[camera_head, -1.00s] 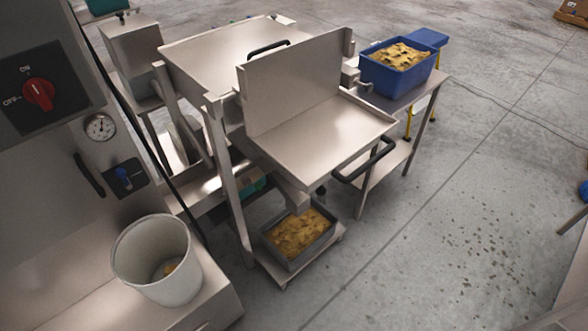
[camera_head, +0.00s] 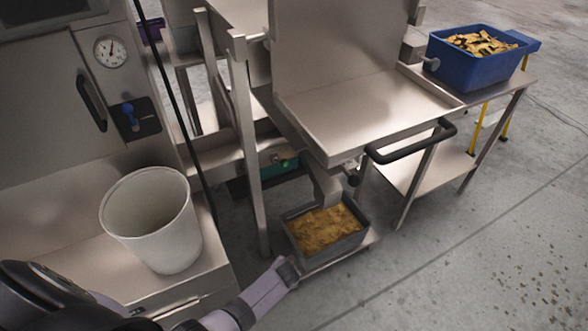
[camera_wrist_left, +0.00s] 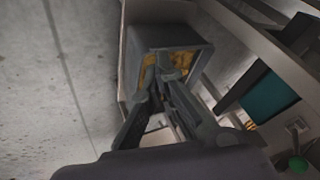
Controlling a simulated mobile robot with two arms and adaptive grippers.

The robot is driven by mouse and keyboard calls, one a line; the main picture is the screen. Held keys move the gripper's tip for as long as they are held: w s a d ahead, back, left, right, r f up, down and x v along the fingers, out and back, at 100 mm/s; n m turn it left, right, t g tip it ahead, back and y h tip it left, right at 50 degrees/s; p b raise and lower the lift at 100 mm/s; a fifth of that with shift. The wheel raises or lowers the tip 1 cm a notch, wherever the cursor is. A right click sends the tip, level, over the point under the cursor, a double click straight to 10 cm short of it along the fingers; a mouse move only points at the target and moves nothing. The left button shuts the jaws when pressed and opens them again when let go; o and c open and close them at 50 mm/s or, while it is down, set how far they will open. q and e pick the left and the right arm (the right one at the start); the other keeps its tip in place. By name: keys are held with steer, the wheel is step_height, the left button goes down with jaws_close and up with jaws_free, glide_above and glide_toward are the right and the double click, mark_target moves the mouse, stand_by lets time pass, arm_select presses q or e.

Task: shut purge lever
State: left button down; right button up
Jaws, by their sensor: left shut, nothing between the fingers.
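No fitting is marked as the purge lever. A small lever with a blue knob (camera_head: 129,113) stands on a dark plate on the left machine panel, apart from my gripper. A dark knob (camera_head: 355,178) sits under the tray edge of the middle machine. The left wrist view shows a green knob (camera_wrist_left: 298,164) at the lower right. My left gripper (camera_head: 291,266) is low in front of the grey bin (camera_head: 289,236) of yellow pieces. In the left wrist view its shut, empty fingers (camera_wrist_left: 165,66) overlap the bin (camera_wrist_left: 140,54); contact is unclear. My right gripper is out of view.
A white bucket (camera_head: 150,235) stands on the left ledge. The metal tray (camera_head: 360,115) with a black handle (camera_head: 412,145) overhangs the grey bin. A blue bin (camera_head: 470,68) sits on the right side table (camera_head: 500,88). The floor at right is open.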

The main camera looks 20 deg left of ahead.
arm_select(q)
steer(key=w+a+r+n+t+y+b, duration=0.1)
steer(key=w+r+t+y+b, duration=0.1)
steer(key=w+r+b, duration=0.55)
steer(key=w+a+r+n+t+y+b, duration=0.15)
steer(key=w+b, duration=0.25)
steer(key=w, duration=0.7)
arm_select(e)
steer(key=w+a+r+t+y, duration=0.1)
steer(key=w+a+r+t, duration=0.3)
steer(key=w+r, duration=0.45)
arm_select(q)
steer(key=w+a+r+n+t+y+b, duration=0.1)
steer(key=r+b, duration=0.3)
steer(key=r, duration=0.4)
steer(key=w+a+r+n+t+y+b, duration=0.1)
steer(key=w+r+n+y+b, duration=0.2)
steer(key=r, duration=0.6)
steer(key=shift+w+a+b, duration=0.25)
steer(key=shift+w+b, duration=0.25)
steer(key=shift+b, duration=0.7)
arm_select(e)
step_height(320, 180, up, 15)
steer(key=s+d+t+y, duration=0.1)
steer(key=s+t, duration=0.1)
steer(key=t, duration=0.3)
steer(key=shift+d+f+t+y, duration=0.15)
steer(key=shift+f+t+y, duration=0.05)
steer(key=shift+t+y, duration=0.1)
